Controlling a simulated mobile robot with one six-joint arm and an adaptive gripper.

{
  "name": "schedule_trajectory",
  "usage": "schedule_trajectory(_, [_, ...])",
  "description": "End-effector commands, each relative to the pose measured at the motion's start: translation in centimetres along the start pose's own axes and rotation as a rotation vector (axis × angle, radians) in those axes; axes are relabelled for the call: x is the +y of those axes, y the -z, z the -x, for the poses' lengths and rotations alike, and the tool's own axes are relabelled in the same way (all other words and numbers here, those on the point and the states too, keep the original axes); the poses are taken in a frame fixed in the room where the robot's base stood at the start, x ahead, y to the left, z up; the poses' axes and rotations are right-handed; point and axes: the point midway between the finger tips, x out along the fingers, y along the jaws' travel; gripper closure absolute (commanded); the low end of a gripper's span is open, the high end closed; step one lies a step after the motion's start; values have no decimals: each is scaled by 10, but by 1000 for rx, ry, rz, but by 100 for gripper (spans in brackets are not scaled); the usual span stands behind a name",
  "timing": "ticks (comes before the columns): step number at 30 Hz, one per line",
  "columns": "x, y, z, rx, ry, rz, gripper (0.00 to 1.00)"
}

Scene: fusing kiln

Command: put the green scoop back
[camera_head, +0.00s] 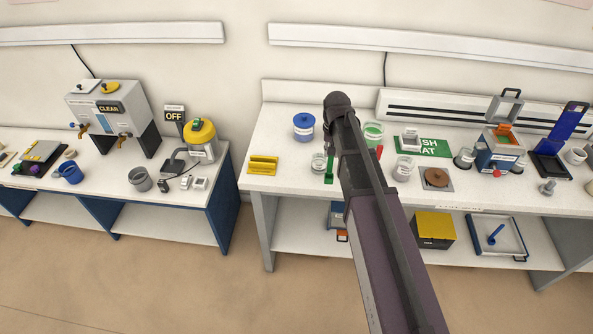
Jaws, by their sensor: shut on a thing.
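The green scoop (329,171) shows as a narrow green upright shape at the front of the right-hand bench, just left of my arm. My gripper (330,153) is mostly hidden by my own arm; only a dark sliver of it shows, directly above the green scoop. It is shut on the green scoop. The fingertips and the scoop's far end are not clear. A clear glass jar (318,163) stands just left of the scoop. A jar with green contents (373,132) stands behind, right of my arm.
A yellow slotted block (263,165) and a blue-lidded tub (304,126) stand to the left. A red object (379,152), a clear jar (403,168) and a brown disc (436,177) are right of my arm. Bare bench lies between block and jar.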

Motion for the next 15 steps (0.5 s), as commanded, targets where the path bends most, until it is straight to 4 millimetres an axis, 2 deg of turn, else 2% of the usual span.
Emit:
schedule_trajectory(8, [-2, 1, 0, 0, 0, 1, 100])
schedule_trajectory(15, [-23, 14, -3, 0, 0, 2, 100])
